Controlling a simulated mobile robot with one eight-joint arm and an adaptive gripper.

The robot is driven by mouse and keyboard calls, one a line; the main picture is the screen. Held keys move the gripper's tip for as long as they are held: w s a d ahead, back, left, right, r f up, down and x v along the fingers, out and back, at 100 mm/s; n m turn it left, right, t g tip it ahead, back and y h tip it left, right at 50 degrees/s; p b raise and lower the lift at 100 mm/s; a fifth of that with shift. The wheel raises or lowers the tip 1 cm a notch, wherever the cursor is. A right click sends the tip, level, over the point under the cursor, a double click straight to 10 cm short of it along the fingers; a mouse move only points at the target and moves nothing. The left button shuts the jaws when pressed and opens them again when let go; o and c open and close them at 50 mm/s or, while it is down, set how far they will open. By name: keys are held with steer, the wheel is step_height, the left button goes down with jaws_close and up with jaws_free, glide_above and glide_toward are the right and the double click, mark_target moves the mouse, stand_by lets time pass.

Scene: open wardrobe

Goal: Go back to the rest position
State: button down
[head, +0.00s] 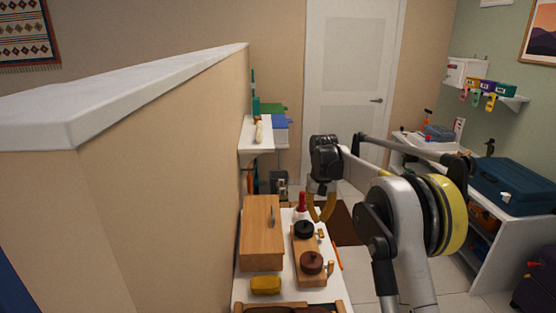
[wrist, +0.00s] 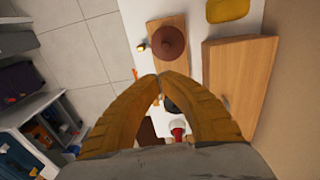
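My gripper (head: 321,219) is above the right side of the white bench top (head: 289,290), with its fingers pointing down. In the wrist view its two curved orange fingers (wrist: 159,76) meet at the tips, so it is shut, and nothing shows clasped at the tips. A red-topped white object (head: 301,204) shows just left of the fingers in the head view, and through the gap between them in the wrist view (wrist: 177,131). Whether the fingers touch anything there I cannot tell.
A wooden box (head: 261,233), a wooden block with dark round knobs (head: 311,263) and a yellow item (head: 265,285) stand on the bench. A tall partition (head: 180,130) rises on the left. A shelving unit (head: 480,240) stands right. Tiled floor lies between.

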steer(key=s+r+t+b, duration=0.2)
steer(key=s+r, duration=0.3)
steer(key=s, duration=0.5)
steer(key=s+r+t+b, duration=0.25)
steer(key=s+r, duration=0.25)
steer(key=s, duration=0.5)
steer(key=s+f+t+b, duration=0.1)
steer(key=s+f, duration=0.4)
steer(key=s, duration=0.5)
steer(key=s+f+t+b, duration=0.1)
steer(key=s+f+b, duration=0.2)
steer(key=s, duration=0.7)
step_height(320, 180, down, 2)
steer(key=shift+d+f, duration=0.2)
steer(key=shift+d, duration=0.25)
steer(key=shift+s, duration=0.1)
